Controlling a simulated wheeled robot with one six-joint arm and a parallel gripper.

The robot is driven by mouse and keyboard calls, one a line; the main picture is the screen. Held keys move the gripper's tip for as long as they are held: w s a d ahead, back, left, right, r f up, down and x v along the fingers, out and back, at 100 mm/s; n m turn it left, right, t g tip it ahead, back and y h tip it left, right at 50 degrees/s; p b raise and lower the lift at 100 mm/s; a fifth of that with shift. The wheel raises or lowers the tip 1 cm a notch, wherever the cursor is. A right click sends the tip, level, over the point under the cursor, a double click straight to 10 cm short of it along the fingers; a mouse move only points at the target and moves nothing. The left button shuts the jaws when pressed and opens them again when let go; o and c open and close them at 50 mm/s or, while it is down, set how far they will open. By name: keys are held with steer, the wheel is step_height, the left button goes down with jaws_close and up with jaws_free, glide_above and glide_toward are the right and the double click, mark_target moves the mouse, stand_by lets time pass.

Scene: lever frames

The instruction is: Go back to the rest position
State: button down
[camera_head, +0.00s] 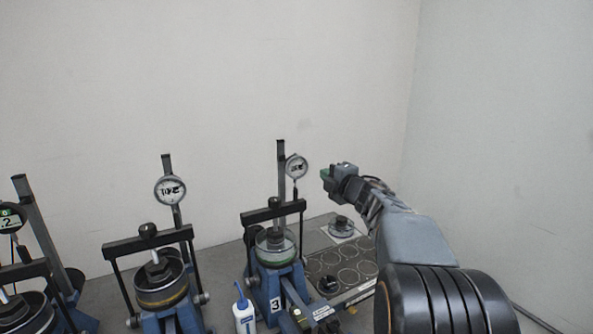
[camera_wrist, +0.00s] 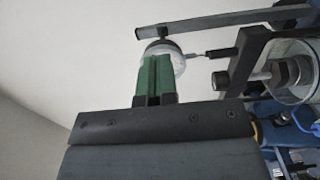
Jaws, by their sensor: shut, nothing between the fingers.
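My gripper (camera_head: 326,175) is raised at the end of my arm, to the right of the lever frame numbered 3 (camera_head: 270,285) and near the height of its dial gauge (camera_head: 297,167). In the wrist view, my gripper's green fingers (camera_wrist: 155,78) are together with nothing between them. The gauge (camera_wrist: 168,55) shows just behind the fingertips there. I cannot tell the exact gap between gripper and gauge.
Two more lever frames stand to the left, one with a dial gauge (camera_head: 170,190). A dark tray with round recesses (camera_head: 318,268) and a small round item on a white square (camera_head: 341,227) lie below my gripper.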

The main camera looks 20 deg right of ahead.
stand_by(0.4)
steer(key=s+d+f+m+g+h, duration=0.35)
steer(key=d+f+m+h, duration=0.4)
steer(key=m, duration=0.25)
steer(key=s+a+f+m+g+h, duration=0.1)
steer(key=s+a+f+m+g, duration=0.2)
steer(key=s+f+m+g, duration=0.25)
steer(key=s+a+f+m+g+y, duration=0.2)
steer(key=s+a+f+y, duration=0.1)
steer(key=s+a, duration=0.6)
steer(key=s+a+f+m+g+y, duration=0.2)
steer(key=s+a+f+y, duration=0.1)
steer(key=s+a, duration=0.6)
steer(key=shift+s+a+f, duration=0.35)
steer(key=shift+a+f, duration=0.2)
steer(key=shift+a, duration=1.7)
steer(key=c, duration=1.8)
jaws_free()
steer(key=shift+c, duration=0.2)
